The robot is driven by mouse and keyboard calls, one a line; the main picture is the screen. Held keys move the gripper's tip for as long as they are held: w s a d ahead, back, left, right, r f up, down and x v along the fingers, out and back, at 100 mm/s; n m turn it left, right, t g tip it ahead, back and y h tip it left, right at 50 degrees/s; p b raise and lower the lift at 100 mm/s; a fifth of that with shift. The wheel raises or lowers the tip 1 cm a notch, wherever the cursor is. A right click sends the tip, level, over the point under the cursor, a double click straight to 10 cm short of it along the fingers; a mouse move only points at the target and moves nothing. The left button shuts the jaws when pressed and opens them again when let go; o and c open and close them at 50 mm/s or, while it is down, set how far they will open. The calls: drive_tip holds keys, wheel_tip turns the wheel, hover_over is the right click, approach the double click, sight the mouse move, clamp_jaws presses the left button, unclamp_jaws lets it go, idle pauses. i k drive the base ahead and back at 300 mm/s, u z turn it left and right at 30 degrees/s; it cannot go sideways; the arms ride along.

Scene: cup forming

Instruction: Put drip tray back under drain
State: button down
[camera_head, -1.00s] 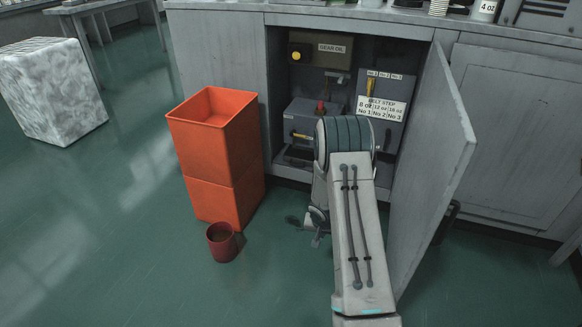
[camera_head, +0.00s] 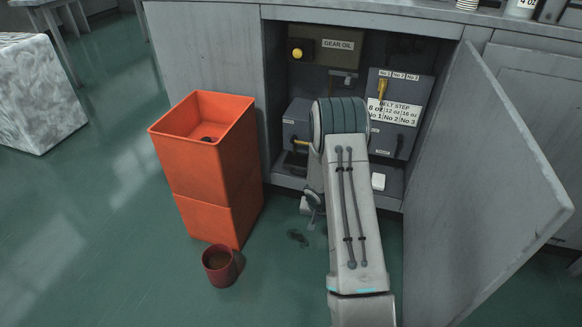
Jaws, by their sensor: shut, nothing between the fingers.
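My arm reaches down in front of the open cabinet (camera_head: 283,75), and its upper link hides part of the inside. My gripper (camera_head: 308,208) shows small and partly hidden at the left side of the arm, low in front of the cabinet. It is shut and empty, above the green floor. Inside the cabinet are a gear oil unit (camera_head: 325,52) with a yellow knob, a grey box (camera_head: 296,122) with a yellow handle, and a belt step panel (camera_head: 395,88). I cannot make out the drip tray or the drain for sure.
A tall orange bin (camera_head: 215,185) with something dark inside stands left of the cabinet. A dark red cup (camera_head: 219,266) with brown contents stands on the floor before it. The cabinet door (camera_head: 480,170) stands open at right. A dark patch (camera_head: 297,237) marks the floor.

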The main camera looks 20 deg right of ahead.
sight(297, 162)
drive_tip(key=i, duration=0.85)
